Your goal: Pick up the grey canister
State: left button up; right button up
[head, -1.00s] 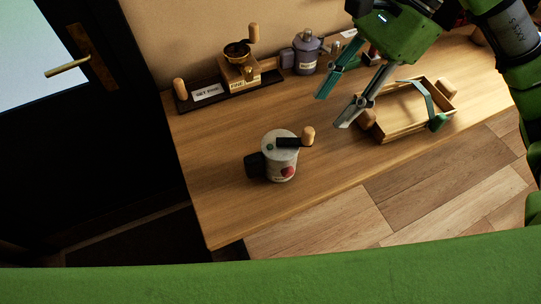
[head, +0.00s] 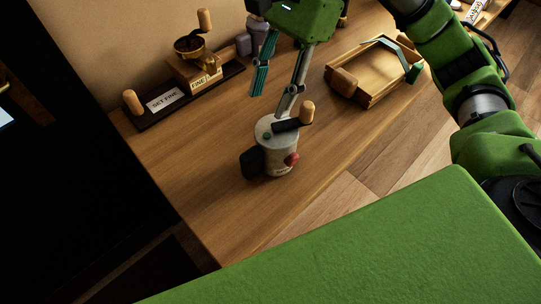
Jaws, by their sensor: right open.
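The grey canister (head: 277,158) stands upright on the wooden table, with a dark handle on its left side, a red knob low on its front and a crank with a wooden knob on its lid. My right gripper (head: 272,107) is open just above and behind the canister. One finger comes down close to the lid's crank; I cannot tell whether it touches. The other finger, teal inside, hangs to the left over the table. My left gripper is not in view.
A wooden grinder (head: 194,64) stands on a dark board (head: 147,121) with labels at the back left. A purple-grey pot (head: 258,33) is partly hidden behind my right gripper. A wooden tray (head: 369,99) sits to the right. The table's front left is clear.

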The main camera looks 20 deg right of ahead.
jog(key=shift+a+f, duration=0.1)
jog(key=shift+f, duration=0.45)
jog(key=p, duration=0.1)
send_over(255, 150)
jog(key=d, duration=0.2)
jog(key=f, duration=0.6)
jog(key=shift+w+a+f, duration=0.1)
jog(key=shift+w+f, duration=0.1)
jog(key=shift+w, duration=0.15)
jog(key=shift+a+f, duration=0.15)
jog(key=shift+f, duration=0.35)
jog(key=shift+s+a+f+p, duration=0.1)
jog(key=shift+s+f+p, duration=0.05)
jog(key=shift+f+p, duration=0.2)
jog(key=p+x, duration=0.1)
jog(key=x, duration=0.2)
jog(key=shift+f, duration=0.3)
jog(key=shift+a+f, duration=0.15)
jog(key=shift+f, duration=0.25)
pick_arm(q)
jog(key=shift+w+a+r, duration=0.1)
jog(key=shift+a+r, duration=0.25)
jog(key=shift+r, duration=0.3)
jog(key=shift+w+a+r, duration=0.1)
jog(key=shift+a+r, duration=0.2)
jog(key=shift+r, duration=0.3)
pick_arm(e)
grip_shut()
